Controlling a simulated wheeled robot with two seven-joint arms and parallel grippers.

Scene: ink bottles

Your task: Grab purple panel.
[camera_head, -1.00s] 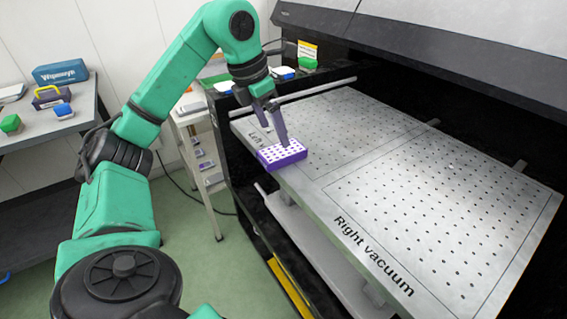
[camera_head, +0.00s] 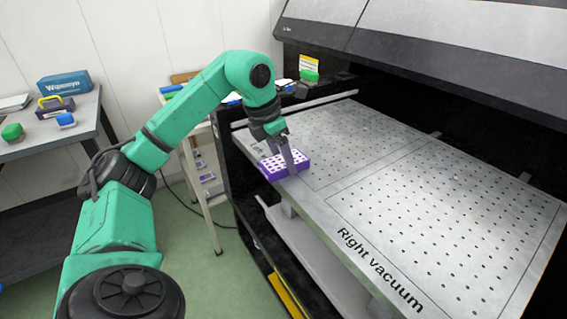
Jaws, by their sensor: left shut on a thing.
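The purple panel (camera_head: 272,171), a small block with white round holes on top, sits at the front left edge of the perforated metal bed, on its left vacuum side. My left gripper (camera_head: 288,165) reaches down onto the panel from above. Its fingers are shut on the panel, with one finger showing in front of the holes near the panel's right part. The other finger is mostly hidden behind the wrist. I cannot tell whether the panel is lifted off the bed. My right gripper is not in view.
The metal bed (camera_head: 400,222) marked "Right vacuum" is otherwise clear. The dark printer housing (camera_head: 430,60) overhangs its far side. A light shelf cart (camera_head: 207,190) stands left of the printer. A grey table (camera_head: 60,130) at far left holds a blue box (camera_head: 63,83) and small items.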

